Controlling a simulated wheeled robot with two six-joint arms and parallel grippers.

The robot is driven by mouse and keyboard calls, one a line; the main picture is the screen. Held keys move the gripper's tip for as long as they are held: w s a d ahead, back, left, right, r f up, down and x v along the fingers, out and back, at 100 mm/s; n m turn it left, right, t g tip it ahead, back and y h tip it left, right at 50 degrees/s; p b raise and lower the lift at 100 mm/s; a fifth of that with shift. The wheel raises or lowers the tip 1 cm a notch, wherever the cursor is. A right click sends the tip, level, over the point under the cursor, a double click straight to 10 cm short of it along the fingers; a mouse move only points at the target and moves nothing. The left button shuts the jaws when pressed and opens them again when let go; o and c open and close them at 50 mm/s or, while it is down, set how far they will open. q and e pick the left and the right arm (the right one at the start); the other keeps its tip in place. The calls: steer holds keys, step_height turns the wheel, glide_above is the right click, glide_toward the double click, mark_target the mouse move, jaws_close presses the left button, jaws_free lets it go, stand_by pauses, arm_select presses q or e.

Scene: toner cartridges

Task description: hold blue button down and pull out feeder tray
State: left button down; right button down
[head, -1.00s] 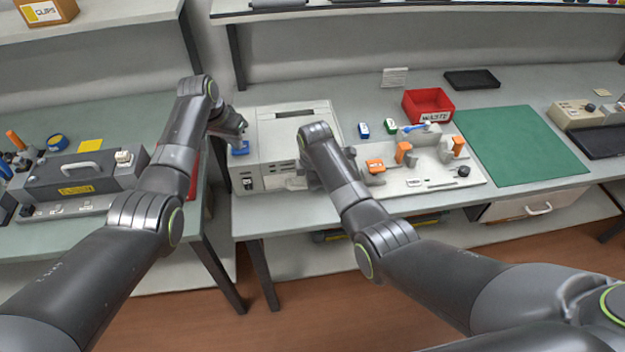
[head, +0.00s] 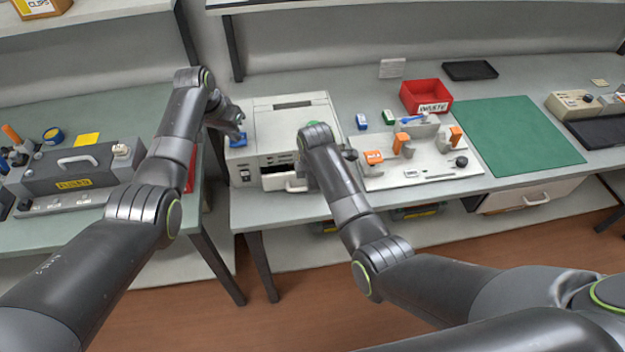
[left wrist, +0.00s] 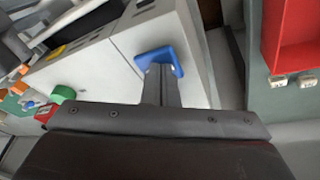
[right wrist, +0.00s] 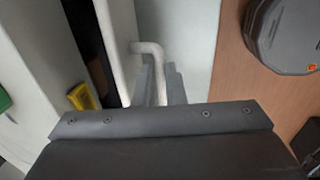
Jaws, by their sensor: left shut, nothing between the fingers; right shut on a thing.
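The pale grey machine (head: 291,122) stands on the bench. The blue button (head: 235,142) sits on its left top corner and also shows in the left wrist view (left wrist: 178,58). My left gripper (left wrist: 160,82) is shut and empty, with its fingertips against the button. In the head view the left gripper (head: 238,128) is over it. The feeder tray (head: 279,181) stands partly out of the machine's front. My right gripper (right wrist: 160,84) is shut on the tray's white handle (right wrist: 147,48). In the head view my own arm hides much of the right gripper.
A white fixture board (head: 425,172) with orange clamps lies right of the machine. A red bin (head: 426,96) and a green mat (head: 520,143) are farther right. A dark case (head: 75,168) stands on the left bench. Floor space shows in front of the bench.

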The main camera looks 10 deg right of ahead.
arm_select(q)
steer(key=shift+f, duration=0.15)
arm_select(e)
steer(key=c, duration=1.8)
jaws_free()
steer(key=shift+o, duration=0.2)
step_height(320, 180, up, 12)
steer(key=s, duration=0.2)
